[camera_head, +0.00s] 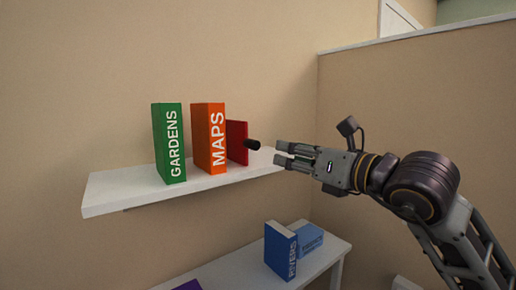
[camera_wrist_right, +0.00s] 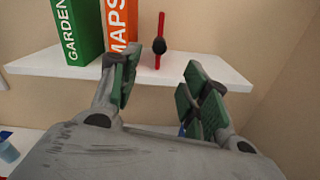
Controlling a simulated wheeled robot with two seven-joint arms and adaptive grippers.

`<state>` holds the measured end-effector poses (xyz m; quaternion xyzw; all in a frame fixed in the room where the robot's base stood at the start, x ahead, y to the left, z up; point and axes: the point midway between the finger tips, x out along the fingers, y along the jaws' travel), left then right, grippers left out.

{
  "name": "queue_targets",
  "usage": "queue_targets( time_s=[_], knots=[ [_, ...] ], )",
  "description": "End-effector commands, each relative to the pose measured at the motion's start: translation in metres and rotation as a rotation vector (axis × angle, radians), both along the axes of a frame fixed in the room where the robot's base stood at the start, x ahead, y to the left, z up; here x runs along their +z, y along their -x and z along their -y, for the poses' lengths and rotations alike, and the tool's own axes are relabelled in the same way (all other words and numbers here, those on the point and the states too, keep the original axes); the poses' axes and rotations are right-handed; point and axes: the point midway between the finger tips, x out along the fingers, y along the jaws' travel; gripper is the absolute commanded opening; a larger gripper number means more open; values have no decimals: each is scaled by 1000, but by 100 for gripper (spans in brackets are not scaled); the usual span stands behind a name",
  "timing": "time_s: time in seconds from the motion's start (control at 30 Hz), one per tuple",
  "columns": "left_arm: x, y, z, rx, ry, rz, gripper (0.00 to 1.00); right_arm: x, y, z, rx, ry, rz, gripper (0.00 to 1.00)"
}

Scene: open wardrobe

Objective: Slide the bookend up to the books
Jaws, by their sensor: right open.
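The red bookend (camera_head: 236,142) stands upright on the white shelf, just right of the orange MAPS book (camera_head: 208,137). Its black knob (camera_head: 252,144) sticks out to the right. The green GARDENS book (camera_head: 168,143) stands left of MAPS, with a gap between them. My right gripper (camera_head: 280,154) is open and empty, to the right of the knob and apart from it. In the right wrist view the bookend (camera_wrist_right: 161,42) shows edge-on beyond my right gripper (camera_wrist_right: 158,85), with its knob between the fingers' directions. The gap between bookend and MAPS is hard to judge. My left gripper is out of view.
The white shelf (camera_head: 120,190) is bare at its left end. Below it, a white table (camera_head: 225,276) holds a blue book (camera_head: 279,250), a lighter blue box (camera_head: 309,238) and a purple item (camera_head: 188,286). A wall stands to the right.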

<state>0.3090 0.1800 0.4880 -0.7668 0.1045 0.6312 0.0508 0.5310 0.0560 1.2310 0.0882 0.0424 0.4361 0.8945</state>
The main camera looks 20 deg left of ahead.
Motion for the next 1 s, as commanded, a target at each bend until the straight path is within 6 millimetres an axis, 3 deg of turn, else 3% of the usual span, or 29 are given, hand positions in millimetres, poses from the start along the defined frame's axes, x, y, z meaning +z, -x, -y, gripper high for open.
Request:
queue_targets(
  time_s=[0.37, 1.0],
  knots=[
    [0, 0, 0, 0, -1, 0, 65, 0, -5, -6, 0, 0, -3, 46],
    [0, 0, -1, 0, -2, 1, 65, 0, -45, -57, 1, 0, -3, 46]
  ],
)
